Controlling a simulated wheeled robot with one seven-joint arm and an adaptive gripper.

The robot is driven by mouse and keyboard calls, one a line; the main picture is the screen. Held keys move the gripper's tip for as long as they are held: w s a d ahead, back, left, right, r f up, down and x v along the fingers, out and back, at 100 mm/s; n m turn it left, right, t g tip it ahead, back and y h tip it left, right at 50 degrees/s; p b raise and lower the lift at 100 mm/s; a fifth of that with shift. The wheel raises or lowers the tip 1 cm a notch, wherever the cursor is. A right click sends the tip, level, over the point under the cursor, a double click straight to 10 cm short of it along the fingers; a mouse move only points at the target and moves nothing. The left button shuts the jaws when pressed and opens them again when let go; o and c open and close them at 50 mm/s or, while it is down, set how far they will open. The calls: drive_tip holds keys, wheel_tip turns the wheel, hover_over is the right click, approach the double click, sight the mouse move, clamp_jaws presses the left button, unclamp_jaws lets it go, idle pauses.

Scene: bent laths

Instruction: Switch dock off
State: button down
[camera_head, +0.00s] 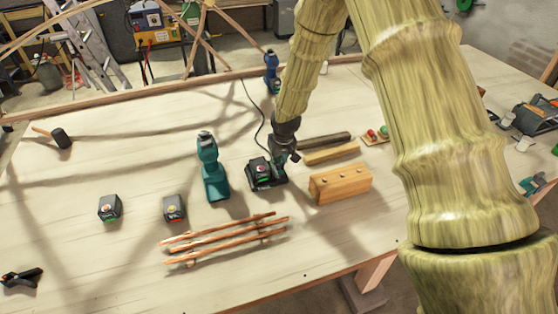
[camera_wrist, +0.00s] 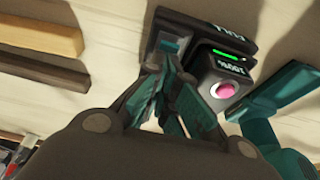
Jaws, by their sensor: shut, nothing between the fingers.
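The dock (camera_head: 278,180) is a dark charger with a cable, standing mid-table just right of a teal drill (camera_head: 213,180). A dark battery-like block (camera_head: 258,168) sits on it. In the wrist view, the dock (camera_wrist: 243,22) carries upside-down lettering beside a lit green bar, and the block (camera_wrist: 236,72) has a round pink disc on its face. My gripper (camera_head: 290,157) is close above the dock's back right side. In the wrist view, my gripper (camera_wrist: 176,55) has its teal fingers together and empty beside the dock; contact cannot be told. A switch cannot be made out.
A wooden block (camera_head: 340,184) and wood strips (camera_head: 330,154) lie right of the dock. Two loose batteries (camera_head: 109,208) (camera_head: 174,208) stand left. Thin laths (camera_head: 225,240) lie in front. A blue drill (camera_head: 271,72) stands behind. The table's left-front area is mostly clear.

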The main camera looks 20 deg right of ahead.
wheel_tip(320, 180, up, 4)
drive_tip(key=p, duration=0.3)
drive_tip(key=shift+w+r, duration=0.1)
drive_tip(key=shift+r, duration=0.15)
drive_tip(key=shift+b, duration=0.55)
drive_tip(key=w+b+v, duration=0.1)
drive_tip(key=b+v, duration=0.2)
drive_tip(key=v, duration=0.6)
drive_tip(key=shift+r, duration=0.3)
